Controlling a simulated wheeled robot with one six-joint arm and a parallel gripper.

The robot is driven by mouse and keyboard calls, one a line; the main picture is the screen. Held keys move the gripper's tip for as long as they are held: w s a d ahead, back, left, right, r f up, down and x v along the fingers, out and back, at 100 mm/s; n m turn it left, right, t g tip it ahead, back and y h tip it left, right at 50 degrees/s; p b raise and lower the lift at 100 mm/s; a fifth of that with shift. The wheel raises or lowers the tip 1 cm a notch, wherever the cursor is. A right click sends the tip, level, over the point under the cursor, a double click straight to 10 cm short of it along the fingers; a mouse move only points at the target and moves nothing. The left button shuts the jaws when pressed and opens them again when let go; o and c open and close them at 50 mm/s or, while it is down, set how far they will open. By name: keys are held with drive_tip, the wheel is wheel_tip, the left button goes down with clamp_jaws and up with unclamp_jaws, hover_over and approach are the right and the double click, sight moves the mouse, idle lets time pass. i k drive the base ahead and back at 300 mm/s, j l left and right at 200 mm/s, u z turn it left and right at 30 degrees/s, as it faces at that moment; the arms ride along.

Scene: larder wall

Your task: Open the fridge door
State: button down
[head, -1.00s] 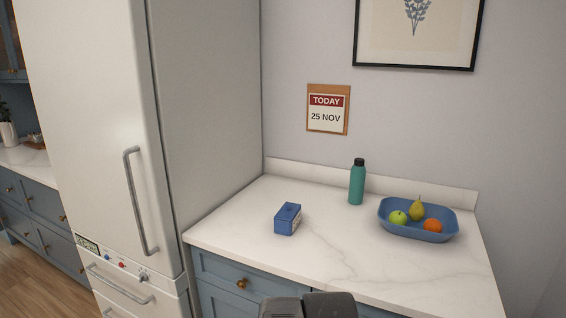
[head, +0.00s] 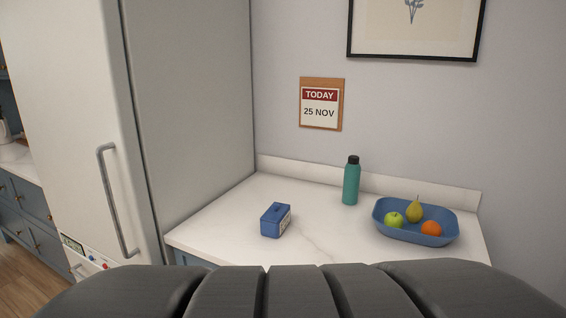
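The white fridge (head: 82,90) stands at the left in the head view. Its tall front door is shut. A long vertical grey bar handle (head: 112,203) is fixed to the door near its right edge. A small display and buttons show below the door, and part of a lower handle shows at the picture's bottom left. My gripper's fingertips cannot be made out. Dark grey parts of my own arm fill the bottom of the view and hide the counter's front.
A white marble counter (head: 325,243) adjoins the fridge's right side. On it stand a blue box (head: 275,220), a teal bottle (head: 351,182) and a blue tray (head: 379,224) with fruit. Blue cabinets (head: 27,205) and wooden floor (head: 22,267) lie at the far left.

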sight(66, 61)
drive_tip(key=k+u, duration=0.1)
drive_tip(key=u, duration=1.35)
